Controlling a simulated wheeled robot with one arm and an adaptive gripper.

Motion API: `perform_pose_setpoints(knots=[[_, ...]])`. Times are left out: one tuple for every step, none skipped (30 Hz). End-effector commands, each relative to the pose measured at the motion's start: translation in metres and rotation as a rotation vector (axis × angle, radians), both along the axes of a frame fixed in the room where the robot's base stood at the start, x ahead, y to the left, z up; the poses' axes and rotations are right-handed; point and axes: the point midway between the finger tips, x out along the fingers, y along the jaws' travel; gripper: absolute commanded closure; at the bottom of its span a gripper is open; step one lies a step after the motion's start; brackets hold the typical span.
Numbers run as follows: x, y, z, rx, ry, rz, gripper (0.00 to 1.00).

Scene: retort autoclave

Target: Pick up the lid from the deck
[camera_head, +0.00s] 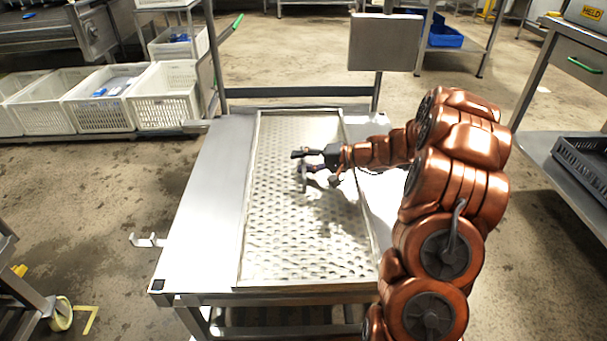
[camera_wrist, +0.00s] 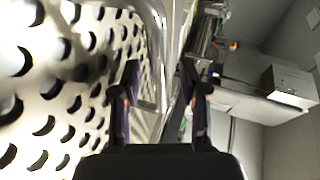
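A long rectangular perforated metal panel with a raised rim, the only lid-like thing in view, lies flat on the steel deck (camera_head: 205,215). I take this panel (camera_head: 300,240) to be the lid. In the wrist view the lid (camera_wrist: 50,90) fills the left side, with its rim running up the middle. My gripper (camera_head: 300,168) is over the far half of the lid, pointing left. In the wrist view my gripper (camera_wrist: 158,78) shows two dark fingers apart, with nothing clearly held between them. I cannot tell the exact height above the panel.
White crates (camera_head: 165,100) stand at the back left. An upright frame with a grey plate (camera_head: 385,42) rises behind the deck. A steel table (camera_head: 575,180) with a black crate (camera_head: 585,165) is at the right. Bare deck shows left of the lid.

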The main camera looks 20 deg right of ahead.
Motion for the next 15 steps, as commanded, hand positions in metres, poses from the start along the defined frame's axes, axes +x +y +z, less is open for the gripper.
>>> perform_pose_setpoints(knots=[[-0.0001, -0.0001, 0.0000, 0.000, 0.000, 0.000, 0.62], [-0.0001, 0.0000, 0.0000, 0.000, 0.000, 0.000, 0.65], [-0.0001, -0.0001, 0.0000, 0.000, 0.000, 0.000, 0.69], [-0.0001, 0.0000, 0.0000, 0.000, 0.000, 0.000, 0.72], [-0.0001, 0.0000, 0.0000, 0.000, 0.000, 0.000, 0.75], [-0.0002, 0.0000, -0.0001, 0.000, 0.000, 0.000, 0.80], [-0.0002, 0.0001, 0.0000, 0.000, 0.000, 0.000, 0.83], [-0.0002, 0.0001, 0.0000, 0.000, 0.000, 0.000, 0.86], [-0.0002, 0.0000, -0.0001, 0.000, 0.000, 0.001, 0.90], [-0.0003, 0.0000, 0.0000, 0.000, 0.000, 0.000, 0.93], [-0.0003, 0.0000, 0.0000, 0.000, 0.000, 0.000, 0.96], [-0.0003, 0.0000, 0.0000, 0.000, 0.000, 0.001, 1.00], [-0.0003, 0.0000, 0.0000, 0.000, 0.000, 0.000, 1.00], [-0.0003, 0.0000, 0.0000, 0.000, 0.000, 0.000, 1.00], [-0.0003, 0.0000, 0.0000, 0.000, 0.000, 0.000, 1.00]])
